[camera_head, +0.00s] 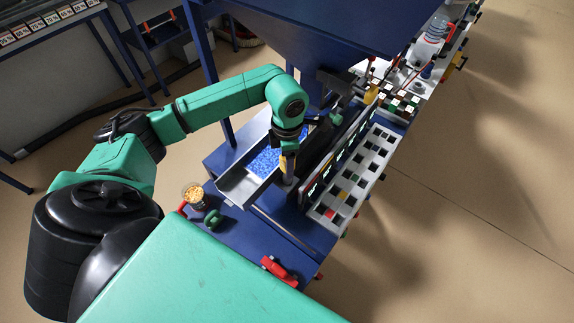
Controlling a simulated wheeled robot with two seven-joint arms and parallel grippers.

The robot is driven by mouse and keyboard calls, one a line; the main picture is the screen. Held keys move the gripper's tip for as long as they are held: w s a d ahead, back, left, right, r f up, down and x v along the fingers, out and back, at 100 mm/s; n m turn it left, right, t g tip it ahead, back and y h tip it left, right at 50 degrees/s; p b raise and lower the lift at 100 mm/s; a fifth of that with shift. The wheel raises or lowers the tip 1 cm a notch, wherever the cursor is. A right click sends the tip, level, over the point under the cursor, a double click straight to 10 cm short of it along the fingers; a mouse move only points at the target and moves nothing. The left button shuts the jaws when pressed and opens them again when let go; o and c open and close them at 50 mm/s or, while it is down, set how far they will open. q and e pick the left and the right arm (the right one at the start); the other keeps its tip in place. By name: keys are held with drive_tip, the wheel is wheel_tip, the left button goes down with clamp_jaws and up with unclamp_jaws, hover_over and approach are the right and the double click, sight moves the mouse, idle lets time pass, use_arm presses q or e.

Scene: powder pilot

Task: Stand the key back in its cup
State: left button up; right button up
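My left arm reaches in from the left, and its dark gripper (288,160) points down at the right side of a metal trough (236,187). A small yellow-orange part shows at the gripper's tip; I cannot tell whether it is a finger or a held thing. A grey upright piece stands just below the tip. I cannot make out the key for certain. A small round cup (193,193) with yellow-orange bits stands on the blue bench at the trough's left; I cannot tell whether it is the key's cup. My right gripper is out of view.
Blue granules (266,160) lie in the trough under a large blue hopper (310,22). A panel with square slots (352,178) stands to the right. A green piece (213,219) and a red clamp-like piece (279,270) are on the bench's near part.

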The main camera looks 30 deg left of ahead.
use_arm(q)
clamp_jaws()
drive_tip(key=shift+r+p, duration=1.6)
drive_tip(key=shift+r, duration=0.95)
drive_tip(key=shift+f, duration=0.15)
